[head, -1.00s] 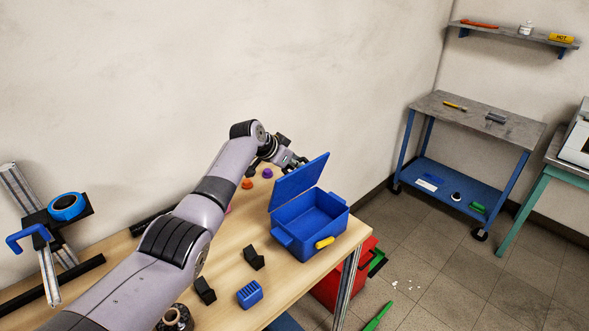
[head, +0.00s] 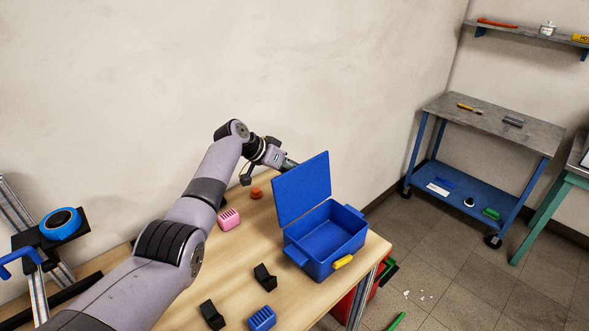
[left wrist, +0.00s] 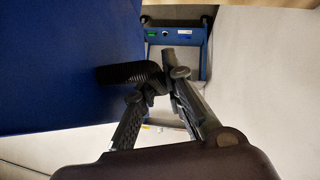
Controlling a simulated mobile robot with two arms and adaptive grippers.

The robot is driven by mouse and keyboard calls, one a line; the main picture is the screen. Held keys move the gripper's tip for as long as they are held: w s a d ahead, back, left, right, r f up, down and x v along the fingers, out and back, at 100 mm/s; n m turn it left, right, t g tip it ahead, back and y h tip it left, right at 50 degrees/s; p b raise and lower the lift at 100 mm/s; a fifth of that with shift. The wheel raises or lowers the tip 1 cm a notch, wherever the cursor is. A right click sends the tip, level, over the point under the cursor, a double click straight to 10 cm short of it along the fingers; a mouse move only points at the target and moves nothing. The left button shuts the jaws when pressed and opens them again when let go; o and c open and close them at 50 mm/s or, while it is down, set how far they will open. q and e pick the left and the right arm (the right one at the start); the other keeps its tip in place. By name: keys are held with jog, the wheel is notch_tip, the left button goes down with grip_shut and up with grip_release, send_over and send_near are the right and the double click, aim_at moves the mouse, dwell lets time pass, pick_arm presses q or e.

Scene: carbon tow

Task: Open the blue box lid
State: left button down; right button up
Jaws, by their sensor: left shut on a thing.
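The blue box (head: 326,241) stands on the wooden table's right end. Its blue lid (head: 303,188) stands raised, roughly upright, along the back-left side, so the box's empty inside shows. A yellow catch (head: 343,262) is on the front. My left gripper (head: 290,164) is behind the lid's upper left edge, its fingertips partly hidden. In the left wrist view the fingers (left wrist: 163,92) close around a black ribbed piece (left wrist: 130,73), which looks like a handle on the lid. The lid fills the upper left of that view (left wrist: 60,65). My right gripper is not in view.
Several small parts lie on the table (head: 238,275), including a pink block (head: 228,219), an orange piece (head: 256,193) and a blue block (head: 262,318). The wall is close behind the lid. A blue-framed cart (head: 490,125) stands to the right, across open floor.

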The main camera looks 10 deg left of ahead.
pick_arm(q)
jog(key=shift+s+f, duration=0.15)
jog(key=shift+f, duration=0.1)
jog(key=c, duration=1.9)
grip_release()
jog(key=shift+r, duration=0.15)
jog(key=shift+a+r, duration=0.1)
jog(key=shift+r, duration=0.05)
jog(key=v, duration=1.1)
jog(key=shift+s+a+r, duration=0.1)
jog(key=shift+a+r, duration=0.05)
jog(key=shift+a, duration=0.1)
